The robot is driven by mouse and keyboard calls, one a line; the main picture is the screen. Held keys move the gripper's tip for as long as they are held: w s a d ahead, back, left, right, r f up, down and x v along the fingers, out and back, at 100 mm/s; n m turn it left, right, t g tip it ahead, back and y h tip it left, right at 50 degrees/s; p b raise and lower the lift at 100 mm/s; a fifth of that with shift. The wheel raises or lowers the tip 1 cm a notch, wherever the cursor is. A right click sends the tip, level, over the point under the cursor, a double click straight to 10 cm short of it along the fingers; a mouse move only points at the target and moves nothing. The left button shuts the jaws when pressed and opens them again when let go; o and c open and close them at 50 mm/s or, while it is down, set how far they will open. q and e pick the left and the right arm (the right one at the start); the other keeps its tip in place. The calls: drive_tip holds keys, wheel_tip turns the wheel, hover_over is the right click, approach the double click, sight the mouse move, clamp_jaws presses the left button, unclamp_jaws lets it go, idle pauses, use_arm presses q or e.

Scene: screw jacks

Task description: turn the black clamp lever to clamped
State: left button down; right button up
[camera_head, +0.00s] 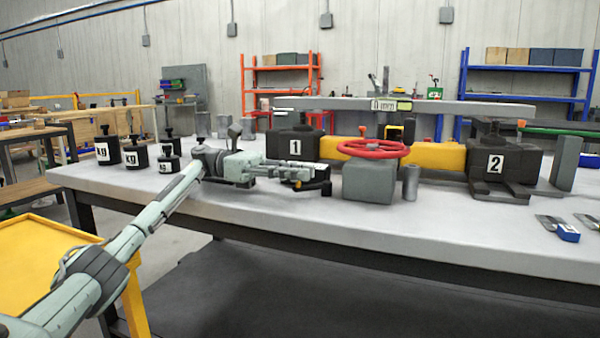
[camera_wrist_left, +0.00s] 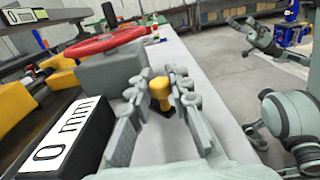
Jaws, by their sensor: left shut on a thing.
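My left gripper (camera_head: 322,185) reaches in over the table's front part, with its fingers closed around the black clamp lever (camera_head: 326,175). The lever sits in front of the block marked 1, beside a black box with a white label (camera_head: 290,173). In the left wrist view the left gripper (camera_wrist_left: 162,98) has a yellow knob-like piece (camera_wrist_left: 160,90) between its fingers. I cannot tell whether that piece belongs to the lever. My right gripper (camera_wrist_left: 240,37) shows small in the left wrist view, away from the table, with its fingers apart.
A grey block (camera_head: 369,181) with a red handwheel (camera_head: 373,149) stands right of my left gripper, with a grey cylinder (camera_head: 411,183) beside it. Black weights (camera_head: 135,153) stand at the left. A "0 mm" display (camera_wrist_left: 62,140) is close beside my left fingers.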

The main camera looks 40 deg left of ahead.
use_arm(q)
drive_tip(key=c, duration=1.4)
unclamp_jaws()
drive_tip(key=shift+a, duration=0.1)
drive_tip(key=v, duration=0.7)
drive_tip(key=shift+a, duration=0.2)
